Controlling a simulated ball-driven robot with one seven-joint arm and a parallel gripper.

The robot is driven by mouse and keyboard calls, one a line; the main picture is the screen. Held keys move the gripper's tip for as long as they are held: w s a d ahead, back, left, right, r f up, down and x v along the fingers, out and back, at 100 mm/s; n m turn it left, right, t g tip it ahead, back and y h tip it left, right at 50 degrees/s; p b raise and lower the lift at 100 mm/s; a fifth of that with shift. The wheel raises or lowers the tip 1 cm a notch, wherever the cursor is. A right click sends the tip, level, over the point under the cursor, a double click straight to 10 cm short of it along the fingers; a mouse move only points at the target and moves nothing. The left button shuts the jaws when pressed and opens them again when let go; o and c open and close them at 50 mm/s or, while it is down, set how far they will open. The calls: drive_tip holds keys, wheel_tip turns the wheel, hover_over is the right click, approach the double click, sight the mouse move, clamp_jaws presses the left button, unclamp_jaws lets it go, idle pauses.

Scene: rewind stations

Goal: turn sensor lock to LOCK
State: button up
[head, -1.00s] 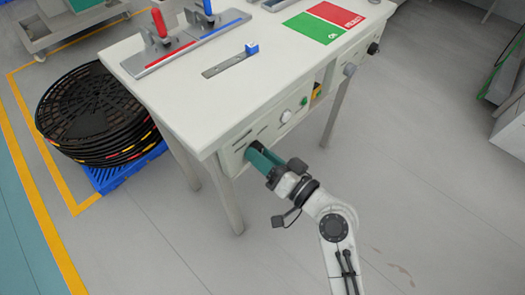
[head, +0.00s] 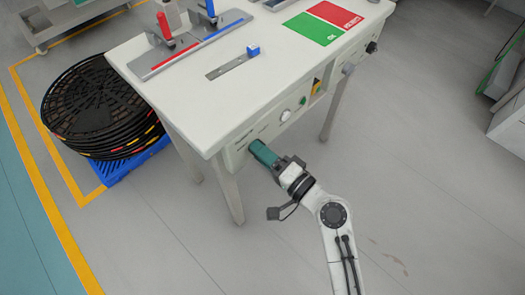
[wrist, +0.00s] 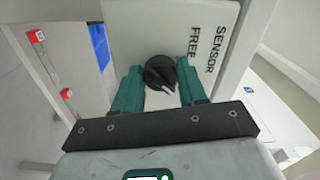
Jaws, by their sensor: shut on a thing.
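The sensor lock is a round black knob (wrist: 158,73) with a white mark, on a pale panel (wrist: 128,22) in the wrist view. The words SENSOR and FREE are printed sideways to the right of the knob; no LOCK label is visible. The white mark is on the knob's near side, toward my gripper. My gripper (wrist: 160,68) has its two teal fingers on either side of the knob, shut on it. In the head view my gripper (head: 262,152) is at the front panel of the white table (head: 215,110), and its fingers hide the knob.
On the same front panel are a white round dial (head: 286,115) and a small green button (head: 303,101). The tabletop carries red and blue handled clamps and a green and red mat (head: 315,29). Black round trays (head: 88,105) are stacked on a blue pallet at left.

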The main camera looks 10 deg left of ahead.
drive_tip(key=shift+d, duration=0.1)
idle(0.3)
drive_tip(key=o, duration=1.1)
drive_tip(key=shift+c, duration=0.2)
drive_tip(key=v, duration=1)
drive_tip(key=shift+s+d, duration=0.3)
